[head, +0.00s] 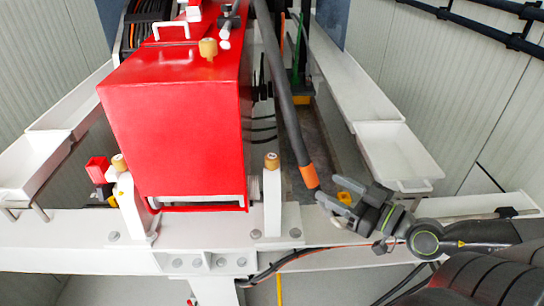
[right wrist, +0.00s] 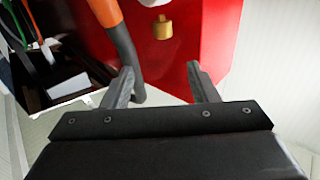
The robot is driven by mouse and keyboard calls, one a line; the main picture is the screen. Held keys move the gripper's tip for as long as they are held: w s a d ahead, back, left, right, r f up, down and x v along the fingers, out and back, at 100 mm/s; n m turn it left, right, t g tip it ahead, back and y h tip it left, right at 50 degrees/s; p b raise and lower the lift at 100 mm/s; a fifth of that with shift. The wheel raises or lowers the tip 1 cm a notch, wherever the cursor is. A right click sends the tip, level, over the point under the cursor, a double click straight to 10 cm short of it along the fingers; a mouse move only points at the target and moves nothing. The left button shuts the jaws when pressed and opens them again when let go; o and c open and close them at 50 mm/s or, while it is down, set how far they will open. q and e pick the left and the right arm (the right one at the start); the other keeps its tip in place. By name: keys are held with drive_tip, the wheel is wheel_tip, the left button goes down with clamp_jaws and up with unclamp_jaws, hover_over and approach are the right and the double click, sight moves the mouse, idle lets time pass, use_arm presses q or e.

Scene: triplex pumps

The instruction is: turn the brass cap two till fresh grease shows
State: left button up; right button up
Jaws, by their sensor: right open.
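Three brass caps show in the head view. One (head: 208,47) is on top of the red pump housing (head: 172,135), one (head: 119,162) is at its left front corner, and one (head: 271,160) is on a white post at its right front. I cannot tell which is cap two. My right gripper (head: 336,203) is open and empty, to the right of and below the right front cap, apart from it. No fresh grease is visible. My left gripper is out of view.
A dark grey hose (head: 285,95) with an orange band runs down to near my right gripper; it shows in the right wrist view beside the left finger (right wrist: 125,50). White trays (head: 398,180) flank the pump. A white beam (head: 90,262) crosses the front.

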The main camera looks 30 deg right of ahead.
sight(277, 158)
drive_tip(key=b+x, duration=1)
drive_tip(key=x, duration=0.1)
drive_tip(key=shift+w+a+f, duration=0.15)
drive_tip(key=shift+a+f, duration=0.05)
drive_tip(key=shift+a, duration=0.1)
drive_tip(key=shift+b+x, duration=0.75)
drive_tip(key=shift+b, duration=0.05)
drive_tip(key=shift+w+a+b, duration=0.1)
drive_tip(key=shift+w+b, duration=0.6)
drive_tip(key=shift+b, duration=0.1)
drive_tip(key=shift+x, duration=0.85)
drive_tip(key=shift+w+a+r+b, duration=0.2)
drive_tip(key=shift+w+a+b, duration=0.15)
drive_tip(key=shift+w, duration=0.3)
drive_tip(key=shift+d, duration=0.1)
